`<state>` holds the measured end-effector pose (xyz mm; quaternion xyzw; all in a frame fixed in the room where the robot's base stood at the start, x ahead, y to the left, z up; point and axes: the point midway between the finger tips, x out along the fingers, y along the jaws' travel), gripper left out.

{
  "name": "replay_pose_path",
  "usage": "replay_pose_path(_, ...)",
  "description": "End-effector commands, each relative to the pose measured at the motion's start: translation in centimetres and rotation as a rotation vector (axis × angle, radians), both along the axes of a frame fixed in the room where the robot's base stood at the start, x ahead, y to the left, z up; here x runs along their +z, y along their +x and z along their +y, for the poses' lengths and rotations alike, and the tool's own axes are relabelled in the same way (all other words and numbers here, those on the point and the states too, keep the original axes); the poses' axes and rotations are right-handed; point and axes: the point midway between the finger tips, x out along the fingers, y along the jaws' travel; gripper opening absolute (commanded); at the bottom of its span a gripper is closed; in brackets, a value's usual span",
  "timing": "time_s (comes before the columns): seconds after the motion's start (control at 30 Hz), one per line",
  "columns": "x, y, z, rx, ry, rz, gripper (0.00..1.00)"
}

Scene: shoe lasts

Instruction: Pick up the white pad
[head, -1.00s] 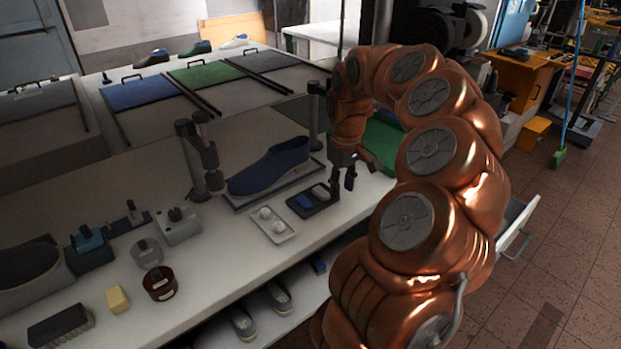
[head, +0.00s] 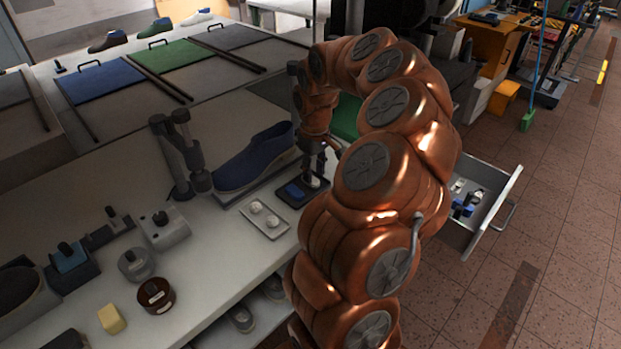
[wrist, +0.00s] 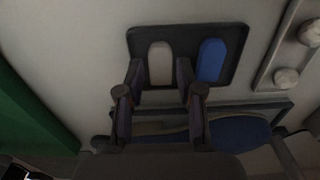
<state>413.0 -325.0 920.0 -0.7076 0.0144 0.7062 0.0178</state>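The white pad (wrist: 160,62) lies in a dark tray (wrist: 228,31) beside a blue pad (wrist: 211,60). In the head view the white pad (head: 313,182) shows at the tray's right end, partly covered by my gripper. My gripper (wrist: 159,76) is open, with one finger on each side of the white pad's near end in the wrist view. Nothing is held. I cannot tell whether the fingers touch the pad or the tray. In the head view my gripper (head: 314,160) is just above the tray.
A blue shoe (head: 255,158) stands just left of the tray. A light tray with two white round pieces (head: 265,219) lies in front. An open drawer (head: 492,222) juts out at right. Dark clamp posts (head: 180,155) stand behind. A green panel (wrist: 30,115) is close in the wrist view.

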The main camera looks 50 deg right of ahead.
Motion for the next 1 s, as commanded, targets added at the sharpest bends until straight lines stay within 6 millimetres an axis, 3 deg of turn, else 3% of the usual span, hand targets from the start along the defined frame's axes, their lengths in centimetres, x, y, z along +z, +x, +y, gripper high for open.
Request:
replay_pose_path(0.27,-2.7,0.0,0.1,0.001,0.002,0.002,0.36)
replay_pose_path(0.43,-2.7,0.0,0.1,0.001,0.001,0.001,0.36)
replay_pose_path(0.63,-2.7,0.0,0.1,0.001,0.001,0.001,0.16)
replay_pose_path(1.0,-2.4,0.1,0.0,0.0,0.0,0.001,0.15)
